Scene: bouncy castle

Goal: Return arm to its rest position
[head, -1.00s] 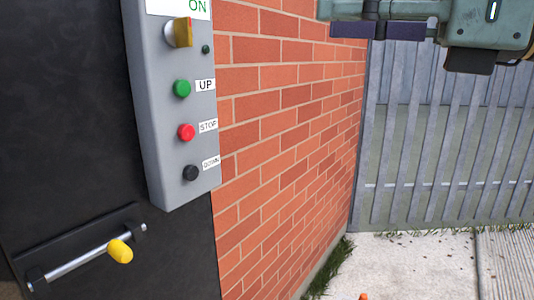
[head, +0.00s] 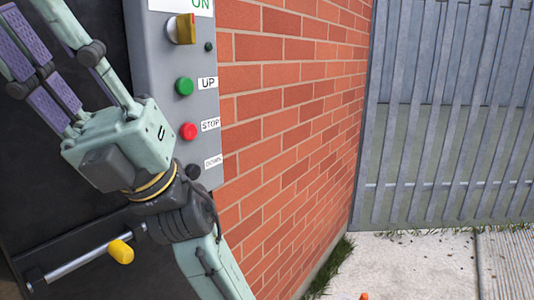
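My gripper (head: 118,145) is at the left of the head view, in front of the black panel and the lower left edge of the grey control box. It has a pale green body with purple and green finger links that point up and left. Its fingertips run past the top left edge of the picture, so I cannot see whether they are open or shut. No held object shows. My arm comes up from the bottom of the picture to a dark wrist joint just below the DOWN button.
The grey control box (head: 155,60) carries a yellow switch (head: 183,28), a green UP button (head: 184,86), a red STOP button (head: 188,131) and a dark DOWN button (head: 193,171). A bar with a yellow knob (head: 121,250) is below. A brick wall (head: 290,130) and metal fence (head: 450,130) stand right.

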